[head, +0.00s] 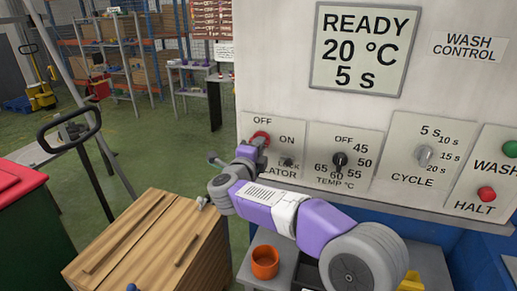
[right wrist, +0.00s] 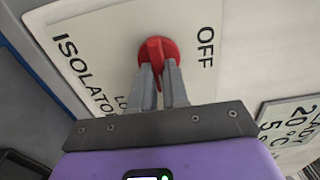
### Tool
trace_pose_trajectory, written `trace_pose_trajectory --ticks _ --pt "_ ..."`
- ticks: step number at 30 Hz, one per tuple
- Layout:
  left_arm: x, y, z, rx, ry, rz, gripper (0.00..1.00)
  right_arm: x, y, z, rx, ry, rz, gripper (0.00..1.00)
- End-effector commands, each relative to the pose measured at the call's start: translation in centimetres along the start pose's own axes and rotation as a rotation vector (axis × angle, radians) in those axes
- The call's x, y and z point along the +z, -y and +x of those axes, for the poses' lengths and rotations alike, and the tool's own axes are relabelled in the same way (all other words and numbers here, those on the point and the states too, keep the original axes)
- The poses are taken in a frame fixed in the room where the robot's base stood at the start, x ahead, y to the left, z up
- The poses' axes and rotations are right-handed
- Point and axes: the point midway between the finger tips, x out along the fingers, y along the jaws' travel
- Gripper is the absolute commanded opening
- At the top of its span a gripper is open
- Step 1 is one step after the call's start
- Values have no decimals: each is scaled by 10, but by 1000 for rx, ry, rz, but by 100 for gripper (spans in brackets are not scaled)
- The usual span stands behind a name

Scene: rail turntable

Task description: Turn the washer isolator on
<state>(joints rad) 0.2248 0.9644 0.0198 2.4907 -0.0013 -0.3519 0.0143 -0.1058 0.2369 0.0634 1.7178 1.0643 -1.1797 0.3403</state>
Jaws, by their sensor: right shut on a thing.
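The washer isolator is a red rotary knob (head: 261,138) on a pale plate marked OFF at the top and ON at the right. In the right wrist view the red knob (right wrist: 157,46) sits beside the OFF lettering, and the ISOLATOR lettering is at the left. My right gripper (right wrist: 160,78) is shut on the knob, one finger on each side of its raised grip. In the head view my right gripper (head: 254,147) covers part of the plate. The fingers hide the ON mark in the wrist view; the knob's exact pointing is hard to tell. My left gripper is out of view.
The display (head: 362,50) reads READY, 20 °C, 5 s. A black temperature knob (head: 339,160), a grey cycle knob (head: 425,155) and a red HALT button (head: 487,194) are to the right. An orange cup (head: 265,262) and a wooden crate (head: 150,235) stand below.

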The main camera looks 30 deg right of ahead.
Motion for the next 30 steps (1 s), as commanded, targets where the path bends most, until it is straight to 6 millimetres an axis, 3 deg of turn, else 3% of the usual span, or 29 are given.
trace_pose_trajectory --ticks 8,9,13,23,30 --pt "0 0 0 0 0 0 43 0 0 0 1 1 5 0" --pt "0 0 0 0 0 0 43 0 0 0 1 1 5 19" --pt "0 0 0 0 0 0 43 0 0 0 1 1 4 39" --pt "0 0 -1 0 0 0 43 0 0 -3 1 1 2 40" --pt "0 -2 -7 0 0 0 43 1 2 -38 1 4 2 40"
